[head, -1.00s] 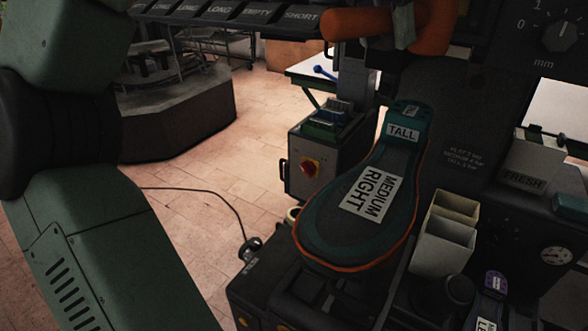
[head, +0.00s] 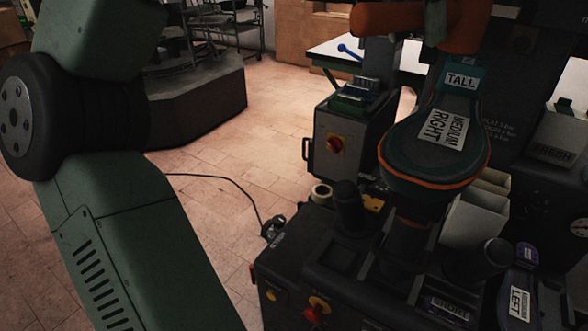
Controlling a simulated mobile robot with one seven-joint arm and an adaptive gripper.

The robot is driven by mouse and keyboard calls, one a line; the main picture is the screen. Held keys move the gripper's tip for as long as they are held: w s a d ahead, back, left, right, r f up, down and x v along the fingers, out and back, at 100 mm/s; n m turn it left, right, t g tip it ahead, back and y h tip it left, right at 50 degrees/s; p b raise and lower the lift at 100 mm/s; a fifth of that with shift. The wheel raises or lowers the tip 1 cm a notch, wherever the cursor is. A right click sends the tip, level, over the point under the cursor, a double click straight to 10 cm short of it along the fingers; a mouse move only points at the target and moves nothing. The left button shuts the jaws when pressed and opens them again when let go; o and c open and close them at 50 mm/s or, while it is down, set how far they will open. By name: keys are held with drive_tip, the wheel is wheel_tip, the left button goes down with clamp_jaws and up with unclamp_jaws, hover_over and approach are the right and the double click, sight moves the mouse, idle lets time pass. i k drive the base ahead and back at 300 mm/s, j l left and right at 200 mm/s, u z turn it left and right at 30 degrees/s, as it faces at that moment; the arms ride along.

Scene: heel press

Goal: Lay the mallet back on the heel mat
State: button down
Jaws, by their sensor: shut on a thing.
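I cannot make out a mallet or a heel mat in the head view. My gripper is outside the picture; only my green arm crosses the left side and runs out at the bottom edge. A dark sole-shaped piece with an orange rim (head: 400,159) is at the press, right of the middle. It carries the labels TALL and MEDIUM RIGHT.
A grey cabinet with a red switch (head: 336,145) stands behind the press base (head: 350,262). Pale open boxes (head: 468,228) and a LEFT-labelled piece (head: 519,303) are at the right. A blue-handled thing (head: 349,51) lies on a far table. Open floor lies at left centre.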

sight(289, 251)
drive_tip(key=j+z, duration=0.25)
drive_tip(key=j, duration=0.7)
drive_tip(key=i+j+z, duration=0.1)
drive_tip(key=j, duration=0.5)
drive_tip(key=j+z, duration=0.15)
drive_tip(key=j, duration=0.4)
